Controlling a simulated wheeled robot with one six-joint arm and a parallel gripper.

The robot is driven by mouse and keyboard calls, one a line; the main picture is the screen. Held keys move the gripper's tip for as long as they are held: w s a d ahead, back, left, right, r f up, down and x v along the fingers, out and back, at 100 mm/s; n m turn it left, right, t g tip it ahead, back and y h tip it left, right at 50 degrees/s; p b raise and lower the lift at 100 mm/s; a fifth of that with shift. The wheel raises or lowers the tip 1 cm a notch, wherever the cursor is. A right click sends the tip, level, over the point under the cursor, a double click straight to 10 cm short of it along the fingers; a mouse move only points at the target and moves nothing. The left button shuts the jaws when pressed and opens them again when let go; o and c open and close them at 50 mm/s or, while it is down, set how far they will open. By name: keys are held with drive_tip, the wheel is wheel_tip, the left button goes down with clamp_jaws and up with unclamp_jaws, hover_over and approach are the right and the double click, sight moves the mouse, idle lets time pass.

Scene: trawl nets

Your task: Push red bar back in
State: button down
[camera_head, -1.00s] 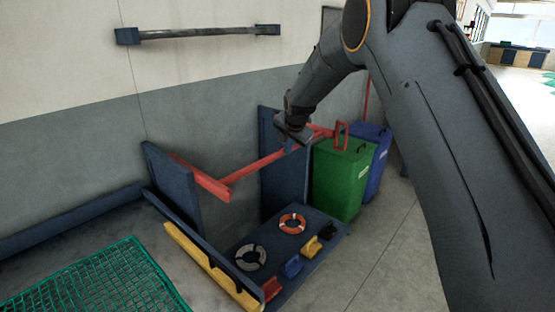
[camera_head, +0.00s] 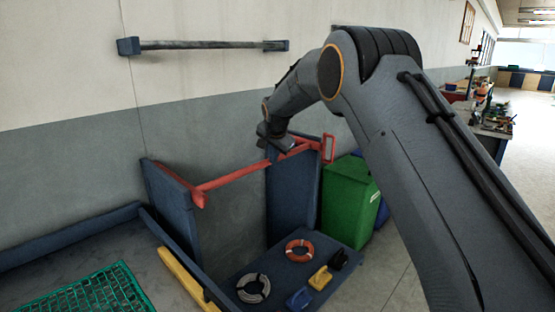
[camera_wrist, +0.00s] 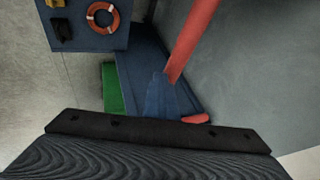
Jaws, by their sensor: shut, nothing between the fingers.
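The red bar (camera_head: 232,175) spans the gap between the left blue panel (camera_head: 172,205) and the right blue panel (camera_head: 292,200). Its left red end piece lies along the top of the left panel, close to the panel's front edge. A red loop handle (camera_head: 328,148) shows at its right end. My gripper (camera_head: 272,150) is shut and empty at the bar near the right panel; I cannot tell whether it touches. In the wrist view the red bar (camera_wrist: 192,38) runs up from near the dark gripper parts (camera_wrist: 155,130), and the fingertips are not clearly seen.
A blue base (camera_head: 265,257) holds an orange-white life ring (camera_head: 299,250), a grey ring (camera_head: 253,288) and small coloured pieces. A green bin (camera_head: 347,200) stands close at right. A yellow rail (camera_head: 182,278) and green netting (camera_head: 85,295) lie at lower left. The wall is behind.

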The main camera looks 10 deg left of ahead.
drive_tip(key=shift+s+a, duration=0.15)
drive_tip(key=shift+a, duration=0.3)
drive_tip(key=s+d+r+b, duration=0.1)
drive_tip(key=s+d+r, duration=0.4)
drive_tip(key=s+r, duration=0.3)
drive_tip(key=s+d+f+n+g+h, duration=0.15)
drive_tip(key=s+d+f, duration=0.25)
drive_tip(key=s+d, duration=0.4)
drive_tip(key=s+d+f+n+g, duration=0.15)
drive_tip(key=s+d+f, duration=0.25)
drive_tip(key=s+d, duration=0.4)
drive_tip(key=s+d+f+n+g, duration=0.1)
drive_tip(key=s+d+f, duration=0.2)
drive_tip(key=s, duration=0.5)
drive_tip(key=s+d+f+n+g, duration=0.1)
drive_tip(key=s+d+f, duration=0.2)
drive_tip(key=s, duration=0.6)
drive_tip(key=s+d+f+n, duration=0.1)
drive_tip(key=s+d+f, duration=0.2)
drive_tip(key=s, duration=0.6)
drive_tip(key=shift+s+d+f+n+g, duration=0.2)
drive_tip(key=shift+d+f+n+g, duration=0.15)
drive_tip(key=shift+d, duration=0.25)
drive_tip(key=shift+r, duration=0.1)
